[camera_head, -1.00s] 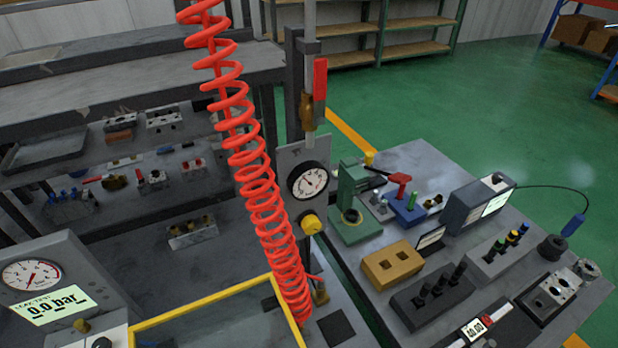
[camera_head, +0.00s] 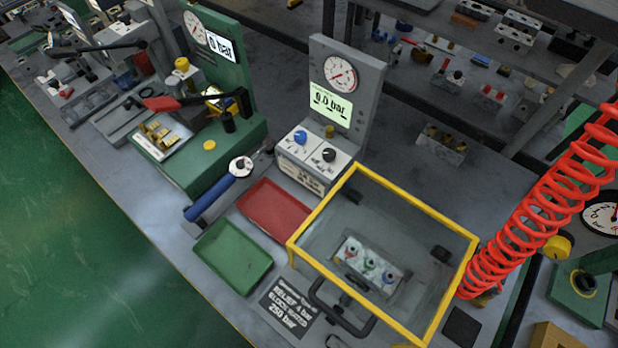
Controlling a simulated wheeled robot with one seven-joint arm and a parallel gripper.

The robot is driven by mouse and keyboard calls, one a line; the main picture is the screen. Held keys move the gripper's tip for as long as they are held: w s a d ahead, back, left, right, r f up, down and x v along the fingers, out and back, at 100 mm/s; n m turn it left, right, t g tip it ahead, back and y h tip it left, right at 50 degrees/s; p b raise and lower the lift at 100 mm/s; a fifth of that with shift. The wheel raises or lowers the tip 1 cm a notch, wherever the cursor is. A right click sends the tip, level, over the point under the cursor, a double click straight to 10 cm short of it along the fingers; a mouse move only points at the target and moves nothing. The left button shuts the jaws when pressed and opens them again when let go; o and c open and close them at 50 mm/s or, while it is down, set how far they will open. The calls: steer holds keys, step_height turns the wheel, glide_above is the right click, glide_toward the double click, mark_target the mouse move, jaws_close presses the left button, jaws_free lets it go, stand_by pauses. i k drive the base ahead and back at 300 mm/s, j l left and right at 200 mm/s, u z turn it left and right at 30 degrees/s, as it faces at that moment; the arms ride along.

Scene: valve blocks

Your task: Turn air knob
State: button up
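A white control box (camera_head: 315,160) carries a blue knob (camera_head: 300,137) and a black knob (camera_head: 329,154); its lettering is too small to read surely, so I cannot tell which is the air knob. Behind it stands a grey panel (camera_head: 372,80) with a round gauge (camera_head: 341,73), needle low, and a green display (camera_head: 330,103) reading 0.0 bar. A yellow knob (camera_head: 557,247) sits below another gauge (camera_head: 603,217) at the right edge, beside the red coiled hose (camera_head: 540,205). My gripper is not in view.
A yellow-framed clear guard (camera_head: 432,211) covers a valve block (camera_head: 369,267) right of the box. A red tray (camera_head: 274,209), a green tray (camera_head: 232,257) and a blue-handled tool (camera_head: 209,199) lie in front. A green test stand (camera_head: 232,151) is at left.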

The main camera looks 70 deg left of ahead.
mark_target(328, 153)
steer(key=u, duration=1.1)
steer(key=k+l+u, duration=0.25)
steer(key=k+u, duration=0.3)
